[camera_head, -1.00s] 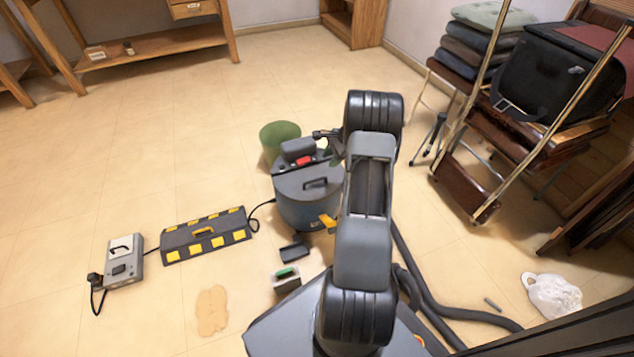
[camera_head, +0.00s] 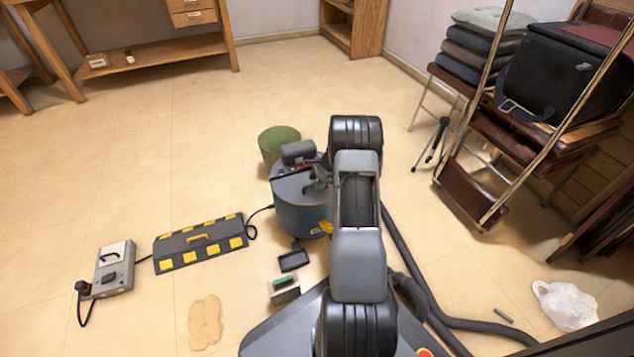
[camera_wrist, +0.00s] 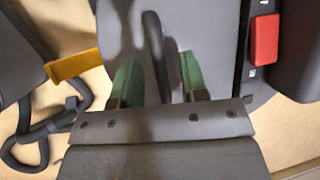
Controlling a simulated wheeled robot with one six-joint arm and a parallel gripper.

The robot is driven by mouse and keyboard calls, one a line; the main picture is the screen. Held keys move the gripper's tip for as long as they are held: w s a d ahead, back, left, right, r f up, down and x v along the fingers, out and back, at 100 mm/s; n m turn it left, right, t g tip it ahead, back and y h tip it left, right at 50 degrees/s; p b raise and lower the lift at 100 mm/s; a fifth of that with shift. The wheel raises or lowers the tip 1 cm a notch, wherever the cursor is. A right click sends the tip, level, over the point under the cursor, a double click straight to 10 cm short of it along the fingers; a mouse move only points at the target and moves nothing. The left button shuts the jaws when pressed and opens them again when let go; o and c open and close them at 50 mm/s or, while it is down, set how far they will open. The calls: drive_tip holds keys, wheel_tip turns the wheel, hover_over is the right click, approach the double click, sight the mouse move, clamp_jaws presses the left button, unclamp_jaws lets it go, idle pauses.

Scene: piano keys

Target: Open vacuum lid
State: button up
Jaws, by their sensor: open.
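The vacuum is a round canister with a blue-grey body (camera_head: 300,219) and a grey lid (camera_head: 287,187), partly hidden behind my arm. The lid also fills the middle of the wrist view (camera_wrist: 210,35). Its dark handle (camera_wrist: 154,50) stands up between my gripper's (camera_wrist: 158,82) two green fingertips, which are apart. The fingers are at the handle's near end; I cannot tell whether either touches it. A yellow latch (camera_head: 326,227) is on the vacuum's side, also at left in the wrist view (camera_wrist: 75,65). A red switch (camera_wrist: 264,38) is at right.
A green bin (camera_head: 279,145) stands behind the vacuum. A dark hose (camera_head: 415,285) runs right of my arm. Floor is clear at back left.

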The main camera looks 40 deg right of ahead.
clamp_jaws()
idle(0.3)
idle(0.3)
